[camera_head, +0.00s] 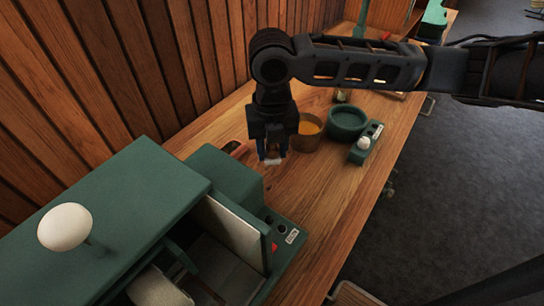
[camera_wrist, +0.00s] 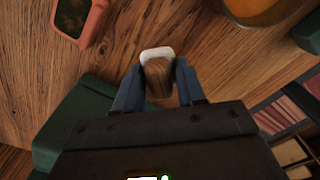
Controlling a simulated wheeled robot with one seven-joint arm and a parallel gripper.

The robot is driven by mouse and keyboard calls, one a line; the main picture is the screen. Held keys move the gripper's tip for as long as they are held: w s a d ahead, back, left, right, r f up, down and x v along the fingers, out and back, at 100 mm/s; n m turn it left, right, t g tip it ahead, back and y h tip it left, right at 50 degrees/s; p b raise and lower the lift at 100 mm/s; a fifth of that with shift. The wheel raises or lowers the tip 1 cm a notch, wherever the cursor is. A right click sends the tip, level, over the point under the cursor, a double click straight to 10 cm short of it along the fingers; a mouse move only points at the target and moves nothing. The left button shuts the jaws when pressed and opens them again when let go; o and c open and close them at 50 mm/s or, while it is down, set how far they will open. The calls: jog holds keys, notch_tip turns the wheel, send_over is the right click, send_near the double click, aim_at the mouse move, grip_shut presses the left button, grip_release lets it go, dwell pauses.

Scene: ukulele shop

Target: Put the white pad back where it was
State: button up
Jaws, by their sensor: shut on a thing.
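My gripper (camera_wrist: 157,82) points down over the wooden bench and is shut on a small white pad (camera_wrist: 157,53). A brown, wood-like part (camera_wrist: 158,78) sits right behind the pad's white edge, between the blue fingers. In the head view my gripper (camera_head: 271,152) hangs between the green machine and the brown pot, with the pad's white end (camera_head: 272,161) showing at the fingertips. The pad seems to be held above the bench top; the exact gap cannot be told. Most of the pad is hidden by the fingers.
A large green machine (camera_head: 110,190) with a white knob (camera_head: 65,227) fills the near left. An orange-rimmed item (camera_wrist: 95,22) lies left of my gripper. A brown pot (camera_head: 306,140), green bowl (camera_head: 347,122) and small green device (camera_head: 366,146) stand right. Bare bench (camera_head: 325,185) lies in front.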

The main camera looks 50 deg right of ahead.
aim_at(272, 159)
jog(key=shift+f, duration=1.95)
jog(key=shift+f, duration=0.1)
jog(key=o, duration=1)
notch_tip(272, 159, up, 12)
jog(key=shift+r, duration=0.15)
jog(key=shift+d, duration=0.1)
